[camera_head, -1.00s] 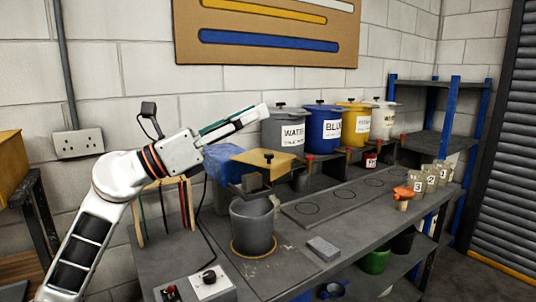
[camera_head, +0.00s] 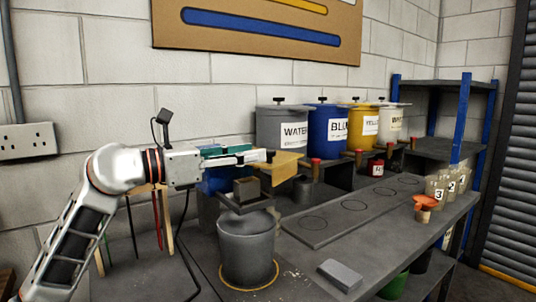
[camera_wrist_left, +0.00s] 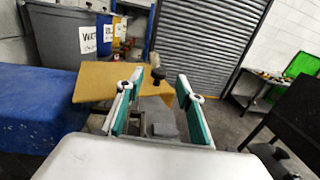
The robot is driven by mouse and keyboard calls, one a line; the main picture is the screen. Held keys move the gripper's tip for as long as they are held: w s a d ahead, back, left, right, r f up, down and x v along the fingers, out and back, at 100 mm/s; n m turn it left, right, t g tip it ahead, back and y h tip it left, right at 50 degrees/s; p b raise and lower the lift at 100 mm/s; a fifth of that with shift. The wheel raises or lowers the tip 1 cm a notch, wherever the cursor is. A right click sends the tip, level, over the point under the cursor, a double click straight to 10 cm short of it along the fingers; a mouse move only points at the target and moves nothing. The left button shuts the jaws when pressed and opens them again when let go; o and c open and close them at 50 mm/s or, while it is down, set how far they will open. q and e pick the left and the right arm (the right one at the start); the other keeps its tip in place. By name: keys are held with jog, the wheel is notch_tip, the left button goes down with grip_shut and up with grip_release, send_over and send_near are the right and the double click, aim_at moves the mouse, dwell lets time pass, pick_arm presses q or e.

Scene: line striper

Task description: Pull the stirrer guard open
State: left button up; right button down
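The stirrer guard appears to be the yellow panel (camera_head: 287,166) on the blue stirrer housing (camera_head: 218,181), above the grey bucket (camera_head: 247,248). In the left wrist view the yellow panel (camera_wrist_left: 100,82) carries a dark knob (camera_wrist_left: 157,74) at its right edge. My left gripper (camera_head: 264,156) reaches in from the left, level with the panel, and hides part of it. In the left wrist view its two teal-padded fingers (camera_wrist_left: 163,92) stand apart, with the knob seen in the gap beyond the tips. I cannot tell whether they touch it. My right gripper is out of view.
Paint bins labelled WATER (camera_head: 283,129), blue (camera_head: 327,130) and yellow (camera_head: 363,127) stand on a raised shelf behind. A grey block (camera_head: 340,275) lies on the bench's front right. An orange funnel (camera_head: 425,203) and numbered bags (camera_head: 440,188) stand at the right.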

aim_at(269, 149)
pick_arm(q)
jog(key=x, duration=0.5)
jog(key=shift+w+d+f, duration=0.1)
jog(key=shift+w+d, duration=0.15)
jog(key=shift+d, duration=0.05)
grip_shut()
